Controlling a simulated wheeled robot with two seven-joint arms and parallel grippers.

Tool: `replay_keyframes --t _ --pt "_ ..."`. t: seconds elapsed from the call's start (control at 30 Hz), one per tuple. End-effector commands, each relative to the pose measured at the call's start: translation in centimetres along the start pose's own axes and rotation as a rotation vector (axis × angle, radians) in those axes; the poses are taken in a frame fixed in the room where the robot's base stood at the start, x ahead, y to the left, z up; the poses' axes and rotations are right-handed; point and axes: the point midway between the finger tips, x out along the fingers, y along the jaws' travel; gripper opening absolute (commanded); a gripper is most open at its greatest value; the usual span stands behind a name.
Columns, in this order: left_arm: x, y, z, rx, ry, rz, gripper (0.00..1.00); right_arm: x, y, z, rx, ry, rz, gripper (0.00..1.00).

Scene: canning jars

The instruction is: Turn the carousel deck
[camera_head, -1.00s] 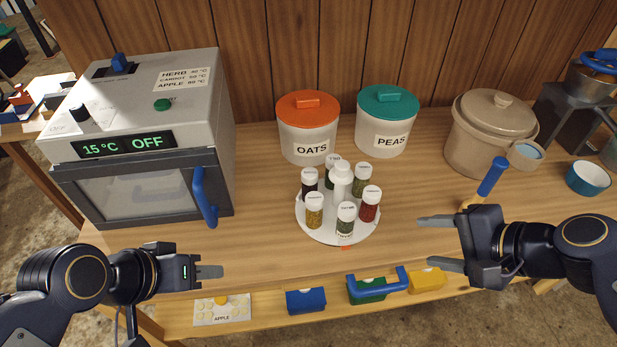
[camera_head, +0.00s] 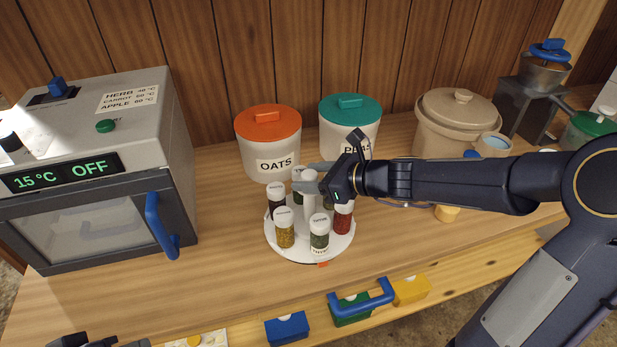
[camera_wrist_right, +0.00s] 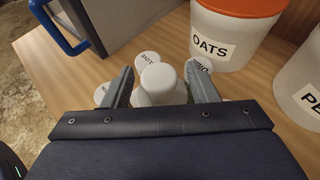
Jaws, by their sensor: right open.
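The white round carousel deck (camera_head: 343,246) stands on the bench and bears several spice jars, among them a yellow one (camera_head: 285,234), a green one (camera_head: 319,238) and a red one (camera_head: 342,222). A white central post (camera_head: 310,205) rises from its middle. My right gripper (camera_head: 299,177) is open above the deck, its fingers on either side of the post's top. In the right wrist view the post's white top (camera_wrist_right: 158,82) shows between the fingers (camera_wrist_right: 159,72), with gaps visible. My left gripper (camera_head: 95,341) shows only partly at the bottom left edge.
The OATS crock (camera_head: 268,147) and the PEAS crock (camera_head: 350,118) stand close behind the deck. An oven-like box (camera_head: 90,160) with a blue handle stands at left. Blue, green and yellow blocks (camera_head: 286,328) line the front ledge. Bare bench lies left and front of the deck.

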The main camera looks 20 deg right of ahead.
Motion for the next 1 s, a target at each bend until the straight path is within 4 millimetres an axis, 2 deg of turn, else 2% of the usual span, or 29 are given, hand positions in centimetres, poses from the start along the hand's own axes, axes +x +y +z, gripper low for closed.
replay_keyframes --t 0.1,0.33,0.73,1.0 --pt "0.07 -0.03 0.04 0.000 0.000 0.000 0.36 0.61 0.05 0.04 0.000 -0.001 0.002 0.53" --pt "0.06 -0.03 0.03 0.000 0.000 0.000 0.36 0.64 0.03 0.06 -0.001 -0.001 0.000 0.53" --pt "0.06 -0.03 0.04 0.000 0.000 0.000 0.36 0.61 0.03 0.03 -0.001 0.000 0.000 0.02" --pt "-0.10 0.04 -0.05 0.000 0.000 0.000 0.36 0.58 0.01 0.07 -0.003 0.000 0.006 0.00"
